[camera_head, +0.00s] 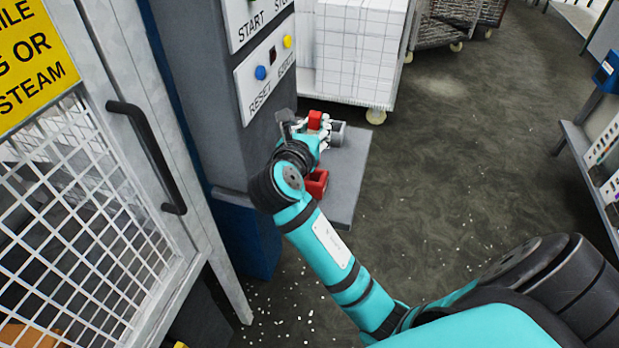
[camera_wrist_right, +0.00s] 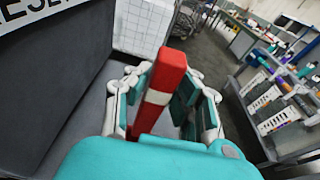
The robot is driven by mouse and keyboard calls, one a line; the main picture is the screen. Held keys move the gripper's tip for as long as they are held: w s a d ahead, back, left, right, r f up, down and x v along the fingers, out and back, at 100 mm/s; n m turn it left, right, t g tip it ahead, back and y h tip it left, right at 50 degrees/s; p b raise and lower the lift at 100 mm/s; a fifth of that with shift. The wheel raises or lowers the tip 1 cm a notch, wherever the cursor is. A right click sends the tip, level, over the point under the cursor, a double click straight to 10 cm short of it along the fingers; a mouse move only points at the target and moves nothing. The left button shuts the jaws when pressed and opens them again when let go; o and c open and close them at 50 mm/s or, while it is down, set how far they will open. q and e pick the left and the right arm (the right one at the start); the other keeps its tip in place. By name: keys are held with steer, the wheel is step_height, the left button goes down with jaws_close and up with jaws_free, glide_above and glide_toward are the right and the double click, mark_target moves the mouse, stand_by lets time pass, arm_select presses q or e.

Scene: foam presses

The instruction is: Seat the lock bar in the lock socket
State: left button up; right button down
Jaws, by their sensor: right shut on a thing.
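The lock bar, a red bar with a white band, stands between the fingers of my right gripper in the right wrist view (camera_wrist_right: 168,75). In the head view its red upper end (camera_head: 315,119) shows at my right gripper (camera_head: 322,132), which is shut on it above a grey shelf. My gripper and palm hide the bar's lower end. I cannot tell which, if either, is the lock socket. My left gripper is not in view.
The grey shelf (camera_head: 348,190) juts from a grey control column (camera_head: 215,100) with a button panel (camera_head: 266,66). A mesh door (camera_head: 75,200) stands at left. A white block stack (camera_head: 358,50) on a cart is behind. The floor to the right is open.

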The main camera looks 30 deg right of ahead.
step_height(320, 180, down, 4)
steer(key=shift+w+d+f, duration=0.1)
steer(key=shift+d+f, duration=0.05)
steer(key=shift+f, duration=2.05)
steer(key=c, duration=1.2)
jaws_free()
steer(key=shift+f, duration=0.15)
steer(key=shift+a, duration=0.2)
steer(key=b+v, duration=0.1)
steer(key=v, duration=1.1)
steer(key=shift+d, duration=0.1)
